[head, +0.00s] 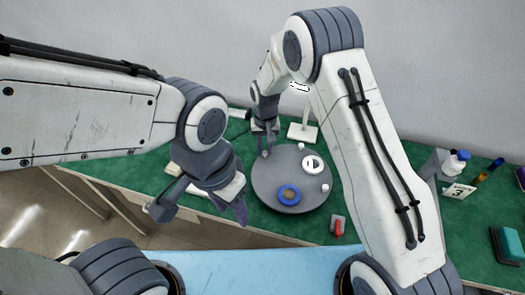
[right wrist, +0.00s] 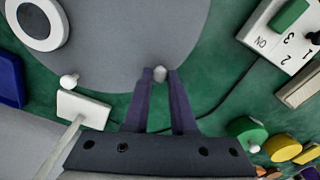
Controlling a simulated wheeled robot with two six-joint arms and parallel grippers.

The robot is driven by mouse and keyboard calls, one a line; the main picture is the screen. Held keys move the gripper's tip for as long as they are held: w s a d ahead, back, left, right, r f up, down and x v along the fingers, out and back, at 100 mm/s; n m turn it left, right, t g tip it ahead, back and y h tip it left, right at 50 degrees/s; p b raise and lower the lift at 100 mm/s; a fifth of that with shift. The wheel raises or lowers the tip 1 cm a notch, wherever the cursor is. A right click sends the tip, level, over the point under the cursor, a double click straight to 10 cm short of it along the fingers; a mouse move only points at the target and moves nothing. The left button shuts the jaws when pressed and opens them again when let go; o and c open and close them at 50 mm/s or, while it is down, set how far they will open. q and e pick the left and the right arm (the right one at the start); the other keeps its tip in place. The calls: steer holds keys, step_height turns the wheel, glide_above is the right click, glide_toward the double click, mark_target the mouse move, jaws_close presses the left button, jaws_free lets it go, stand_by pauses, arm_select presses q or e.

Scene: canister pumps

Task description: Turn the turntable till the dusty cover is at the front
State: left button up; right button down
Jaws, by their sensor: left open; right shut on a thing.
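The turntable (head: 262,188) is a dark grey disc on the green bench; its surface also fills the upper right wrist view (right wrist: 120,45). A blue ring with a brown, dusty-looking middle (head: 289,194) lies at its near side. A white ring with a dark centre (head: 313,164) lies at its far right; a white ring also shows in the right wrist view (right wrist: 36,22). Small pale knobs stand around the rim. My right gripper (head: 265,152) is at the far-left rim, shut on a pale knob (right wrist: 160,73). My left gripper (head: 200,210) is open and empty, left of the turntable.
A white stand (head: 302,132) with a post is behind the turntable. A red-and-grey switch (head: 338,226) lies at its near right. A numbered white box (right wrist: 285,35) shows in the right wrist view.

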steer(key=shift+w+d+m, duration=0.35)
steer(key=shift+w+m, duration=0.05)
steer(key=shift+m, duration=0.1)
steer(key=shift+w+d, duration=0.1)
stand_by(0.3)
steer(key=c, duration=0.7)
jaws_free()
steer(key=shift+c, duration=0.2)
step_height(320, 180, up, 11)
steer(key=b, duration=0.2)
steer(key=shift+f, duration=0.2)
